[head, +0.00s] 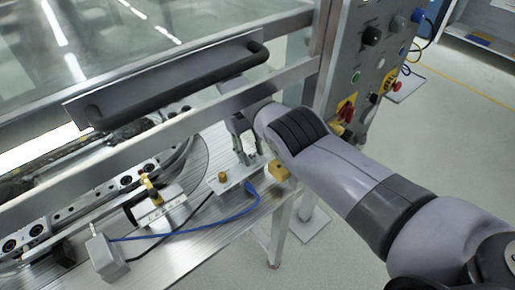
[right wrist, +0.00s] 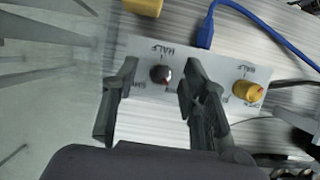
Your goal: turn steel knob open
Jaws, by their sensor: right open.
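The steel knob (right wrist: 160,74) is a small round dark metal knob on a pale label plate (right wrist: 150,48) in the right wrist view. "HALF" is printed beside it. A brass knob (right wrist: 247,90) sits on the same plate to the right; it also shows in the head view (head: 222,177). My right gripper (right wrist: 159,72) is open, with one finger on each side of the steel knob. A gap shows on both sides. In the head view the right gripper (head: 247,158) is over the plate and hides the steel knob. My left gripper is not in view.
A yellow block (head: 277,170) and a blue cable (head: 200,231) lie close to the plate. A metal frame with a black handle (head: 180,82) rises just left of my right arm. A control panel (head: 372,60) stands behind it. Open floor lies to the right.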

